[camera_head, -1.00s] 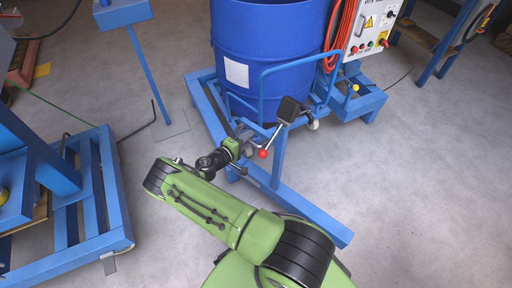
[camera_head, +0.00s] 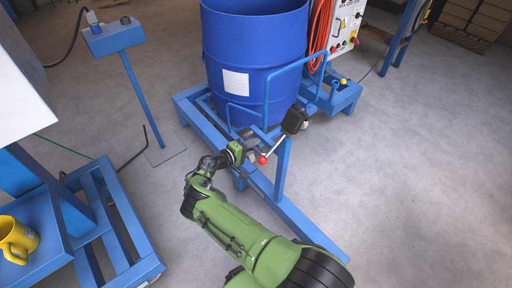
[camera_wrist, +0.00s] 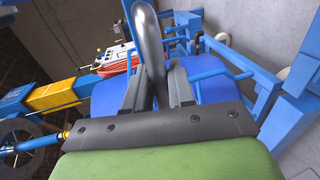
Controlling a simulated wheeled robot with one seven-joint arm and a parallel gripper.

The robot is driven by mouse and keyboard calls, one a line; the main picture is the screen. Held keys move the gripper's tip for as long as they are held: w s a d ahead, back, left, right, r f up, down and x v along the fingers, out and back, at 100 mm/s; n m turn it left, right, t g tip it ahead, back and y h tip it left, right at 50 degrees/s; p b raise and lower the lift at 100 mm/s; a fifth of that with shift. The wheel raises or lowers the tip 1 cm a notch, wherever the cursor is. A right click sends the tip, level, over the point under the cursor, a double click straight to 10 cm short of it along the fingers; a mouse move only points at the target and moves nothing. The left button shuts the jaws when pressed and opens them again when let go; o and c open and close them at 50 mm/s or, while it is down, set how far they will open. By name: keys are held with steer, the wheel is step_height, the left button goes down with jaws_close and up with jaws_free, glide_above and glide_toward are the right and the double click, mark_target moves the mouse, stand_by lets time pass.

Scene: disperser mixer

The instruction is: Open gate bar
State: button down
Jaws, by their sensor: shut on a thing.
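The blue tubular gate bar (camera_head: 297,68) stands in front of the blue drum (camera_head: 255,50), with its lower rail across the drum's base. A blue post (camera_head: 281,170) and a lever with a red ball (camera_head: 262,160) are beside my gripper (camera_head: 252,154). In the wrist view my gripper (camera_wrist: 157,92) is shut on a thick, curved grey metal handle (camera_wrist: 150,40), which rises between the two dark fingers. The head view does not clearly show how this handle joins the gate bar. The drum also shows behind the fingers (camera_wrist: 213,85).
A control panel (camera_head: 346,25) and orange hose (camera_head: 319,30) are behind. Floor at right is clear.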

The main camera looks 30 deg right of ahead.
stand_by(0.3)
steer(key=c, duration=1.1)
jaws_free()
steer(key=shift+w, duration=0.1)
steer(key=p+v, duration=0.1)
steer(key=v, duration=1.4)
steer(key=shift+a, duration=0.4)
